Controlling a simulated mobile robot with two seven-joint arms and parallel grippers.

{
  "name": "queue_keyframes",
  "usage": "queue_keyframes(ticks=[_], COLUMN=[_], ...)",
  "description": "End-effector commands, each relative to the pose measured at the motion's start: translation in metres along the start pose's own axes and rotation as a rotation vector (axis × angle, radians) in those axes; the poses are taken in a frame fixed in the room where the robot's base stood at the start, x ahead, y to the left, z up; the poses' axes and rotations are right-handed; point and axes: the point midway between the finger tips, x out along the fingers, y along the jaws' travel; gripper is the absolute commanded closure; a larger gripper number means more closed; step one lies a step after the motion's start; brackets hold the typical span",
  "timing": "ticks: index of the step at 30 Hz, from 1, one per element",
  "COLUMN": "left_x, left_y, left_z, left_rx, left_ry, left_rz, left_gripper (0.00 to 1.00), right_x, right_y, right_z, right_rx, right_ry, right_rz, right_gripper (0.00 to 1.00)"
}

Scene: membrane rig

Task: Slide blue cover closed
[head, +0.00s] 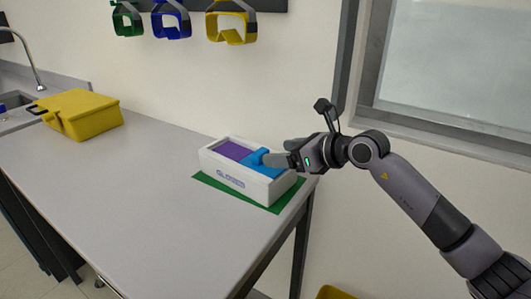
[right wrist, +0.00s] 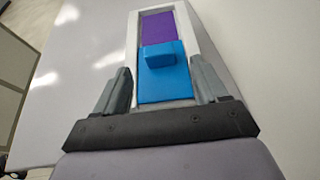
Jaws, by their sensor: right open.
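The membrane rig is a white box (head: 236,175) on a green mat (head: 207,181) near the table's right end. A blue cover (head: 251,161) with a raised blue handle lies in its top recess, and a purple surface (head: 232,150) shows beside it. In the right wrist view the blue cover (right wrist: 165,83) fills the near part of the recess and the purple surface (right wrist: 158,27) the far part. My right gripper (head: 278,159) is at the right end of the box. Its fingers (right wrist: 165,88) are open, one on each side of the blue cover, with the handle ahead of them. My left gripper is not visible.
A yellow case (head: 82,114) sits on the far left of the grey table (head: 137,187), near a sink. Goggles hang on the wall above. The table is clear between case and box. A window frame stands behind my right arm.

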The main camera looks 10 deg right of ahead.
Motion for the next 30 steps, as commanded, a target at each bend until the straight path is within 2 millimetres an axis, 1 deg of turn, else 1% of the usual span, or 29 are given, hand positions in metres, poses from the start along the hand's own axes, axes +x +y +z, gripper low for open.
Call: queue_keyframes(ticks=[1,6,12,18,26,29,30], left_x=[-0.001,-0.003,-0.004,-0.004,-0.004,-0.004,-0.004], left_y=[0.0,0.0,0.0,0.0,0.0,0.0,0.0], left_z=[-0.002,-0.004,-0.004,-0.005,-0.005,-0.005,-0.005], left_rx=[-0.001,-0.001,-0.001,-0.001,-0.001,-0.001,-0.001], left_ry=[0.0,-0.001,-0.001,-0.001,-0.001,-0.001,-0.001], left_rz=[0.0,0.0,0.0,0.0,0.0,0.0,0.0], left_gripper=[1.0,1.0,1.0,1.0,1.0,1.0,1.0], right_x=[0.007,0.03,0.05,0.058,0.059,0.058,0.058], right_y=[0.001,0.001,0.001,0.001,0.001,0.001,0.001], right_z=[0.001,0.002,0.001,0.001,0.0,0.0,0.0], right_rx=[0.003,0.004,0.003,0.002,0.002,0.002,0.002], right_ry=[-0.001,-0.002,-0.002,-0.002,-0.002,-0.002,-0.002], right_rz=[0.003,0.002,0.002,0.002,0.002,0.002,0.002], right_gripper=[0.28,0.28,0.28,0.28,0.28,0.57,0.7])
